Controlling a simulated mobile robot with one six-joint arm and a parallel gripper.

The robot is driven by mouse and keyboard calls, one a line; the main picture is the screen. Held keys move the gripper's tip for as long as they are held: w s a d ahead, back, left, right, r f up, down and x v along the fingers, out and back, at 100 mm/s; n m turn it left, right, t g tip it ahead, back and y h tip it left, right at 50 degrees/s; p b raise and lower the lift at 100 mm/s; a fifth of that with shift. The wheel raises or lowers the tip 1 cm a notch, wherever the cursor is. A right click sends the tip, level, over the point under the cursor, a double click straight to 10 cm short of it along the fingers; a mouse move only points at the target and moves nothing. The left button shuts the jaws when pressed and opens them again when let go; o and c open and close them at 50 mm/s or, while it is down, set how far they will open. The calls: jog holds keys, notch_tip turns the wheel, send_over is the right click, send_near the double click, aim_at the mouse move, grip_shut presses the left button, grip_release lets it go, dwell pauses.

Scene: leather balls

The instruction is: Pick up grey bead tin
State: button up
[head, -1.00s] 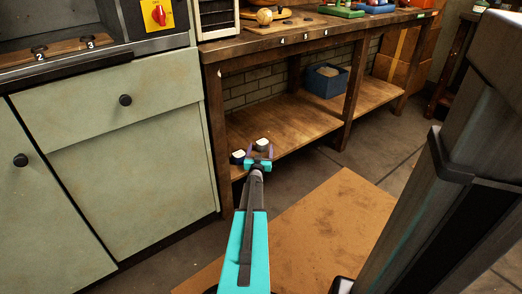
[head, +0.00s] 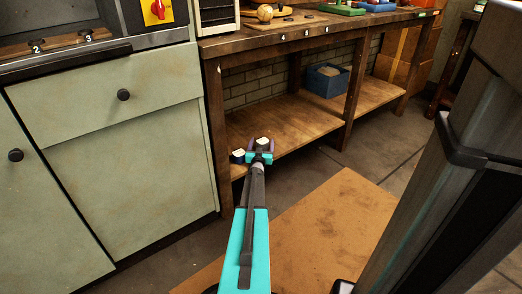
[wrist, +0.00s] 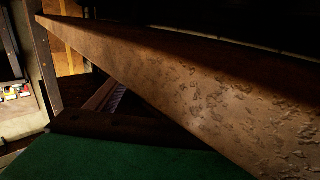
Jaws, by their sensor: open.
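Two small tins with pale tops and dark sides sit at the front left of the low wooden shelf. One tin (head: 264,142) shows between the fingers of my gripper (head: 261,147) in the head view. The other tin (head: 238,156) is just left of the gripper. Their colours are too small to tell which is the grey bead tin. My gripper is open, its fingers pointing into the shelf. I cannot tell how far the fingers reach around the tin. The wrist view shows no tin that I can make out.
The wooden shelf (head: 300,118) lies under a workbench (head: 290,38), whose front leg (head: 217,125) stands close left of the gripper. A blue bin (head: 327,80) stands further right on the shelf. A green cabinet (head: 130,160) is at left. The shelf's middle is clear.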

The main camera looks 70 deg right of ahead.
jog(key=shift+w+d, duration=0.1)
jog(key=shift+d, duration=0.45)
jog(key=c, duration=1.2)
